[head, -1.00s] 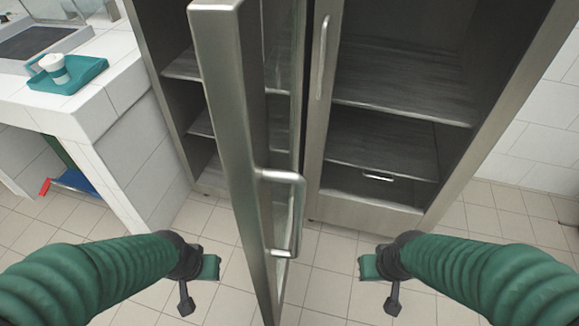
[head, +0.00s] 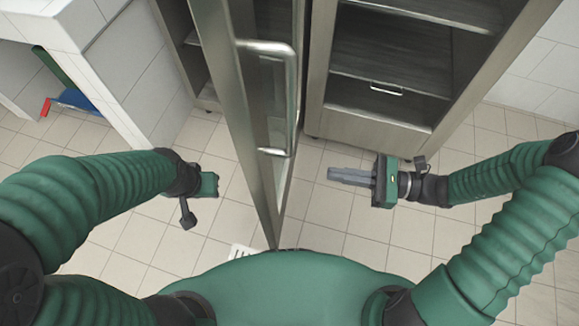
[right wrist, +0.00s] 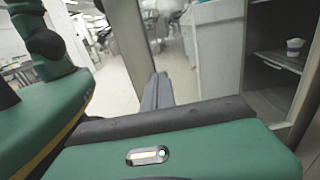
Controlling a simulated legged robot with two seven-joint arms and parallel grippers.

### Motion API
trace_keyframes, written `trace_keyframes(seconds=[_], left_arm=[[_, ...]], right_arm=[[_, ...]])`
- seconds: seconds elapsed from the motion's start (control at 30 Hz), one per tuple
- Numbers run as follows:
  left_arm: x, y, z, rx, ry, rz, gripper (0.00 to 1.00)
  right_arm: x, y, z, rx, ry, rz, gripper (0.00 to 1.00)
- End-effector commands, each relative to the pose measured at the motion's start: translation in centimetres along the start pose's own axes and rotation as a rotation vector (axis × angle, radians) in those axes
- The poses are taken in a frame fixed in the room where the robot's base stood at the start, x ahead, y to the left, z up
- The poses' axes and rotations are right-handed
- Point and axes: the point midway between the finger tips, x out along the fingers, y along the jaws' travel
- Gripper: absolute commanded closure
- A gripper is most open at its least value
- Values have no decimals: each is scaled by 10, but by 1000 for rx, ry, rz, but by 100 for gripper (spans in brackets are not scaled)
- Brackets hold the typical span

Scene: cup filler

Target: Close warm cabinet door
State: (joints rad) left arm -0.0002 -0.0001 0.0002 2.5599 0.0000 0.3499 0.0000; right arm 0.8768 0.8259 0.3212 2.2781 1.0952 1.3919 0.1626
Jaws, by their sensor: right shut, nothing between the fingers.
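The warm cabinet's left door (head: 222,90) stands open, swung out toward me, with its glass pane and metal frame seen nearly edge-on. Its bar handle (head: 291,100) is on the side facing right. My right gripper (head: 330,174) is right of the door, its shut, empty fingers pointing left at it, with a gap between. The fingers also show in the right wrist view (right wrist: 157,88), with a metal post of the door (right wrist: 127,35) beyond. My left gripper (head: 209,186) is left of the door, apart from it; its jaws cannot be made out.
The cabinet's right section (head: 370,135) has dark shelves and a small low handle (head: 386,89). A white tiled counter (head: 125,60) stands at left, with blue and red items (head: 78,100) beneath. A cup (right wrist: 295,46) sits on a shelf. Tiled floor is clear right of the door.

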Motion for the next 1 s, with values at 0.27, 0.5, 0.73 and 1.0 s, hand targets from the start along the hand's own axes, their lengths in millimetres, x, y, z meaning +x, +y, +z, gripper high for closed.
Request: trace_keyframes(seconds=[0.27, 0.5, 0.73, 1.0], left_arm=[[26, 0, 6, -1, 0, 0, 70], [43, 0, 10, 0, 0, 0, 70], [46, 0, 11, 0, 0, 0, 70], [45, 0, 11, 0, 0, 0, 70]], right_arm=[[61, 2, -6, -2, 1, 8, 100], [103, 2, -5, -3, 2, 7, 100], [114, 2, -2, 0, 3, 4, 100], [114, 2, -2, -1, 3, 4, 100]])
